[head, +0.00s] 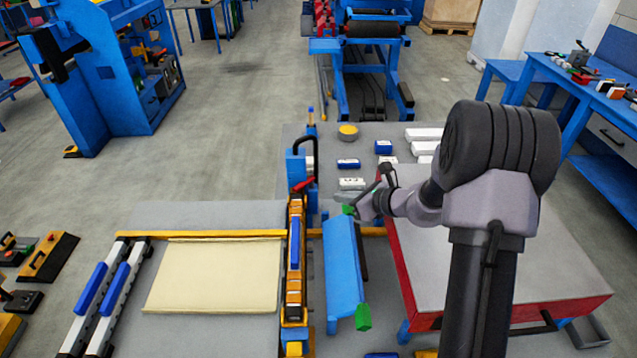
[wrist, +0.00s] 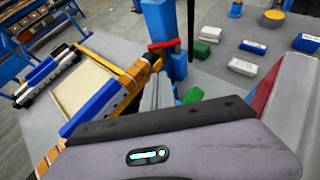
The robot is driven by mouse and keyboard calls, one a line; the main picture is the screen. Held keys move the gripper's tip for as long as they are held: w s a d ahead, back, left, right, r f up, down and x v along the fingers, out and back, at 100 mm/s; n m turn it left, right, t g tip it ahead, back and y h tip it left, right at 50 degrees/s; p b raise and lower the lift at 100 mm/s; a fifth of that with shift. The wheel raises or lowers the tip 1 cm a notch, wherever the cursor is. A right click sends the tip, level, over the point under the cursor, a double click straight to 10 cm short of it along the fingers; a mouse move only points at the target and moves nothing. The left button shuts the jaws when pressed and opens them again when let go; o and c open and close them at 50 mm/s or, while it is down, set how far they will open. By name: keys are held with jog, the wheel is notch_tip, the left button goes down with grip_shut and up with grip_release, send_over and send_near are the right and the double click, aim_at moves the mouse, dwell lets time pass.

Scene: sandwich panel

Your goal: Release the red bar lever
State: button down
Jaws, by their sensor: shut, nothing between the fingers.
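The red bar lever (head: 304,185) sits at the top end of the orange and blue clamp bar (head: 294,255), beside a blue post. In the wrist view the red lever (wrist: 163,45) lies across the front of the blue post, at the upper end of the orange bar. My gripper (head: 350,203) is to the right of the lever in the head view, apart from it, above the green end of a blue bar. It is shut and empty.
A cream panel (head: 215,275) lies left of the clamp bar. A blue bar with green ends (head: 344,262) stands right of it, below my gripper. A red-edged grey table (head: 560,270) is at the right. Blue and white blocks (head: 348,164) lie behind.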

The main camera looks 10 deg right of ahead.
jog(key=b, duration=0.2)
send_near(302, 189)
notch_tip(302, 189, down, 3)
jog(key=shift+w+a+r, duration=0.1)
jog(key=shift+w+a, duration=0.45)
jog(key=shift+w, duration=0.2)
jog(key=shift+w+a+f, duration=0.1)
jog(key=shift+w+a, duration=0.4)
jog(key=shift+w, duration=0.3)
jog(key=shift+w+a+r, duration=0.1)
jog(key=shift+w+a, duration=0.45)
jog(key=shift+w, duration=0.2)
